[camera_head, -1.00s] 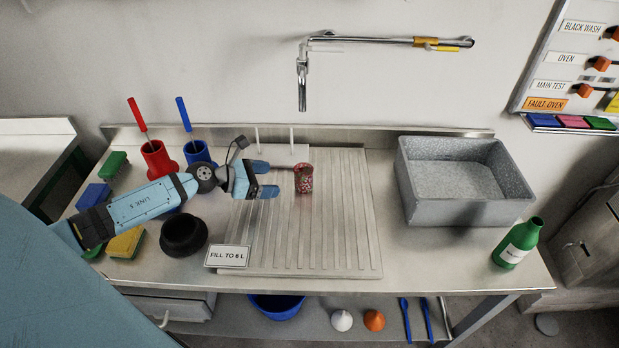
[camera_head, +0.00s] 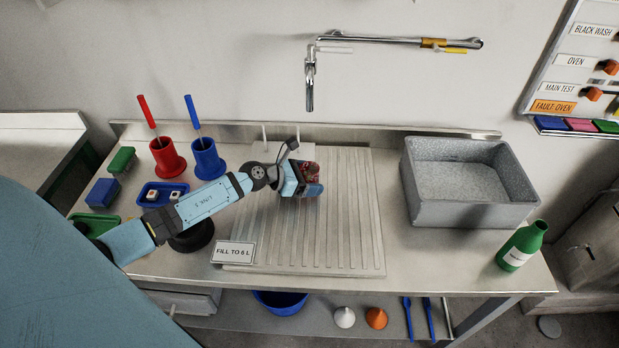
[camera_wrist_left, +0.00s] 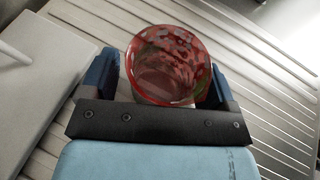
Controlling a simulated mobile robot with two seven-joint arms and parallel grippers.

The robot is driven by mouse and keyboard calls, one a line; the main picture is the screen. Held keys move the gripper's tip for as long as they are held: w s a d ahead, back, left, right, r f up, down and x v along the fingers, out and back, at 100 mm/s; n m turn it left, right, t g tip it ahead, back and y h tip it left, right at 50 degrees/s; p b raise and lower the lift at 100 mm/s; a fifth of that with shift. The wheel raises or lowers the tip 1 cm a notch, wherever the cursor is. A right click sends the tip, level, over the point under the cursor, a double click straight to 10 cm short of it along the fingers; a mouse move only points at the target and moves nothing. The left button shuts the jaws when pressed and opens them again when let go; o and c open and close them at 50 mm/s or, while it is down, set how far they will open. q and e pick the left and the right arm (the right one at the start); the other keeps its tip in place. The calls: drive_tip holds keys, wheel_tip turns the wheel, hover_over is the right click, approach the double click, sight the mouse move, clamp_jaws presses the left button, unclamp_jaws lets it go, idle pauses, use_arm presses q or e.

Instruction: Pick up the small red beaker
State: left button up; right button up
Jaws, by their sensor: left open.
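The small red beaker (camera_head: 311,170) stands on the ribbed metal draining board (camera_head: 345,225). It is speckled red, and in the head view my left gripper partly covers it. In the left wrist view the beaker (camera_wrist_left: 168,62) shows its open rim and lies between the two blue fingers. My left gripper (camera_head: 308,180) is open, with a finger on either side of the beaker; it also shows in the left wrist view (camera_wrist_left: 160,75). I cannot tell whether the fingers touch it. My right gripper is not in view.
A grey sink basin (camera_head: 410,185) and a green bottle (camera_head: 522,246) stand to the right. Red (camera_head: 168,160) and blue (camera_head: 207,160) brush holders, a dark round bowl (camera_head: 192,238) and a "FILL TO 6 L" sign (camera_head: 233,252) are to the left. A tap (camera_head: 310,85) hangs above.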

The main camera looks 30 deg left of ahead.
use_arm(q)
drive_tip(key=shift+c, duration=0.5)
drive_tip(key=c, duration=1)
drive_tip(key=shift+r, duration=0.15)
drive_tip(key=shift+s+d+r, duration=0.1)
drive_tip(key=shift+s+r, duration=0.1)
drive_tip(key=shift+r, duration=0.15)
wheel_tip(320, 180, up, 6)
drive_tip(key=shift+r+p, duration=0.1)
drive_tip(key=shift+p, duration=0.5)
drive_tip(key=s+d+r+p, duration=0.1)
drive_tip(key=s+d+p, duration=0.1)
drive_tip(key=s, duration=0.3)
drive_tip(key=s+d+r+p, duration=0.1)
drive_tip(key=s+d+p, duration=0.1)
drive_tip(key=s+d, duration=0.2)
drive_tip(key=s+d+r+p, duration=0.2)
drive_tip(key=s+d, duration=0.2)
drive_tip(key=s, duration=0.3)
drive_tip(key=shift+s+d, duration=0.1)
drive_tip(key=shift+s, duration=0.25)
